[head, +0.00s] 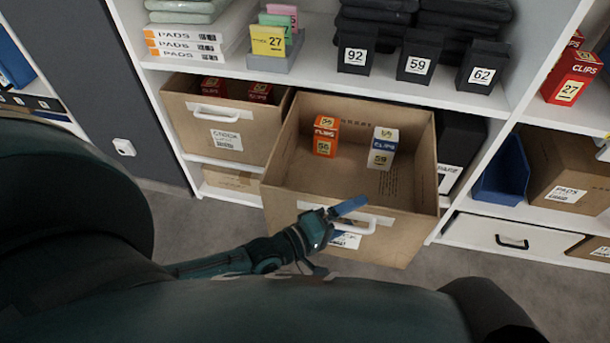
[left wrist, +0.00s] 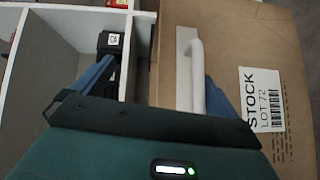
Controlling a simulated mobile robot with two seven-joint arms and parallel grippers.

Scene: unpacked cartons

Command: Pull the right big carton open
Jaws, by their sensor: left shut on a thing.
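The right big carton (head: 410,225) is brown and open-topped, and stands well out of the shelf beyond the left carton's front. Its white handle (head: 372,222) is on the front face, above a white label. My left gripper (head: 352,208) is at this handle, shut on it, with one blue finger showing above. In the left wrist view the handle (left wrist: 197,75) runs upright between the blue fingers, beside the label reading STOCK LOT 72. An orange clips box (head: 325,137) and a white-and-blue clips box (head: 382,148) stand inside the carton. My right gripper is not in view.
The left big carton (head: 222,120) sits in the shelf next to it, with red boxes inside. A blue bin (head: 502,175) and a white drawer (head: 500,238) are to the right. Grey floor (head: 200,225) is clear in front of the left carton.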

